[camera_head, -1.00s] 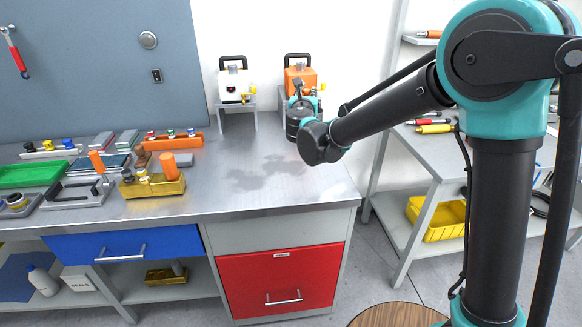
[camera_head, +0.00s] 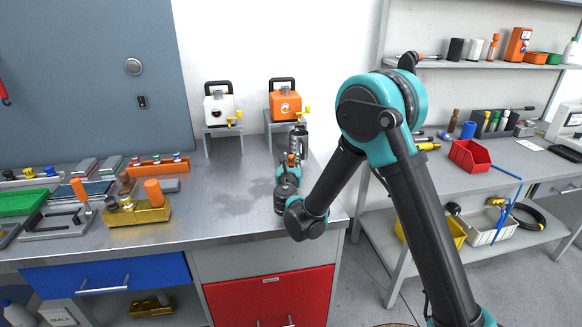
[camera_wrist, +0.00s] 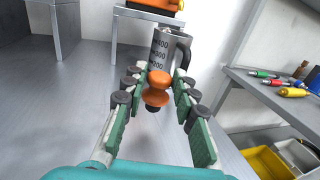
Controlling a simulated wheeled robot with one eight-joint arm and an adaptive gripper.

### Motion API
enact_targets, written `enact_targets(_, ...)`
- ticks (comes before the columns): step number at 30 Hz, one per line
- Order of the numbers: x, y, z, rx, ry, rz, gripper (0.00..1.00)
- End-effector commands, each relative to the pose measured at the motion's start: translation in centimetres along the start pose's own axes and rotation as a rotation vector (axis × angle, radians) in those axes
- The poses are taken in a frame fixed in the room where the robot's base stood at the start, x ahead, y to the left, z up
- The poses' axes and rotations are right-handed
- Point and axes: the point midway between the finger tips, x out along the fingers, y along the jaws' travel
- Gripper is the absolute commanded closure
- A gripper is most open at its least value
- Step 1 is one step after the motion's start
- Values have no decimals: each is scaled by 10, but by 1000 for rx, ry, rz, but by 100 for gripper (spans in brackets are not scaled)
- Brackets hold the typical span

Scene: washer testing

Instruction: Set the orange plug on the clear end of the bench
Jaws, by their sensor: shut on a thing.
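The orange plug (camera_wrist: 157,88) shows in the wrist view, between the green-padded fingers of my gripper (camera_wrist: 158,84). My gripper is shut on it; its dark lower end points down toward the bench. In the head view my gripper (camera_head: 290,164) is over the right end of the grey bench (camera_head: 235,190), with a little orange of the plug showing at its tips. I cannot tell whether the plug touches the bench top. A metal measuring jug (camera_wrist: 168,50) with a dark handle stands just beyond the plug.
A white pump unit (camera_head: 219,110) and an orange one (camera_head: 285,106) stand on raised stands at the back. A gold block (camera_head: 140,213) with fittings and several trays fill the bench's left. Bare bench lies between. A side bench (camera_head: 520,155) stands right.

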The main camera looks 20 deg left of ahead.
Motion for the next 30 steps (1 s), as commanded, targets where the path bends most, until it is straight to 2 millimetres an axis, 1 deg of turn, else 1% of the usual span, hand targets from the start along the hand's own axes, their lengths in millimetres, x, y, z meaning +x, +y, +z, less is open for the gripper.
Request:
enact_targets(3, 1, 0, -17, 0, 0, 0, 92)
enact_targets(6, 0, 0, -27, 0, 0, 0, 92)
enact_targets(17, 0, 0, -31, 0, 0, 0, 92)
enact_targets(18, 0, 0, -32, 0, 0, 0, 71)
enact_targets(23, 0, 0, -32, 0, 0, 0, 52)
enact_targets(30, 0, 0, -31, 0, 0, 0, 52)
